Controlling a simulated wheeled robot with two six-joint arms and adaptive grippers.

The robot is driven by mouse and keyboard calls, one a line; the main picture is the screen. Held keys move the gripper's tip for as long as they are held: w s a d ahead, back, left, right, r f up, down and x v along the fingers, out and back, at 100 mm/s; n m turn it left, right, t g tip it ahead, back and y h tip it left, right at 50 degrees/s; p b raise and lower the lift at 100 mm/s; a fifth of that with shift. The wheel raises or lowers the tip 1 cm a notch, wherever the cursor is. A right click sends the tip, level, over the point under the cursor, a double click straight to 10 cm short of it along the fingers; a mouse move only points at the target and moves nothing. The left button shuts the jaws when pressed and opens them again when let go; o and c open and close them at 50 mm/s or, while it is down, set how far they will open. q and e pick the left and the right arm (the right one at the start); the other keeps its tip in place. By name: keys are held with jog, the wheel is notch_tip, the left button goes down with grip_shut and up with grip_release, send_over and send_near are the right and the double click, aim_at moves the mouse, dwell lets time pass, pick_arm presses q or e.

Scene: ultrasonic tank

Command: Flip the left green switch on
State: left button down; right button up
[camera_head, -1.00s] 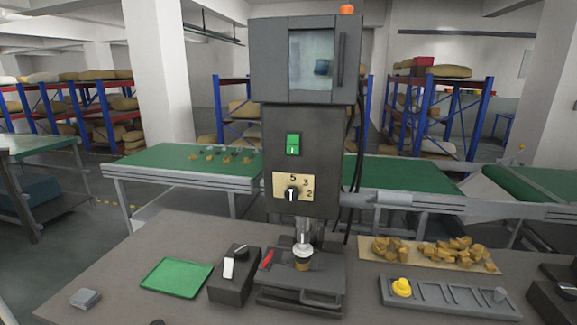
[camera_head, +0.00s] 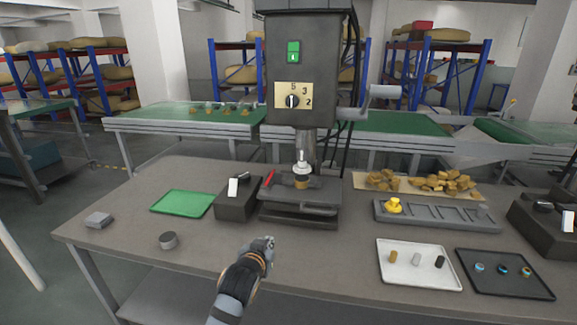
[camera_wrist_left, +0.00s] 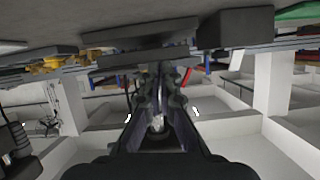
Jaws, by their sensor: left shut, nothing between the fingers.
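The one green switch (camera_head: 293,51) I see is a small upright rocker on the dark front panel of the machine (camera_head: 325,70) in the head view. It sits above the cream dial plate (camera_head: 293,95). It is too small to tell which way it is tipped. My left gripper (camera_head: 268,242) is over the front part of the table, below and in front of the machine, well apart from the switch. It is shut and empty; its closed fingers also show in the left wrist view (camera_wrist_left: 160,75), which looks upside down. The switch does not show there. My right gripper is out of view.
A black box with a white-tipped switch (camera_head: 236,203) stands left of the machine base, beside a green tray (camera_head: 182,203). A crank handle (camera_head: 383,91) juts out on the machine's right. White (camera_head: 418,280) and dark (camera_head: 505,287) trays lie at the front right.

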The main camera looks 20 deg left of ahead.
pick_arm(q)
jog(key=w+r+t+y, duration=0.1)
jog(key=w+r+t, duration=0.45)
jog(key=r, duration=0.85)
notch_tip(320, 180, up, 25)
jog(key=w+d+n+t, duration=0.1)
jog(key=t, duration=0.5)
jog(key=shift+d+f+t+y, duration=0.2)
jog(key=shift+d+t+y, duration=0.15)
jog(key=shift+d+y, duration=0.05)
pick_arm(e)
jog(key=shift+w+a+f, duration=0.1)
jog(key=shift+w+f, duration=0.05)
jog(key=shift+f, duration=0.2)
pick_arm(q)
jog(key=shift+w+r, duration=0.1)
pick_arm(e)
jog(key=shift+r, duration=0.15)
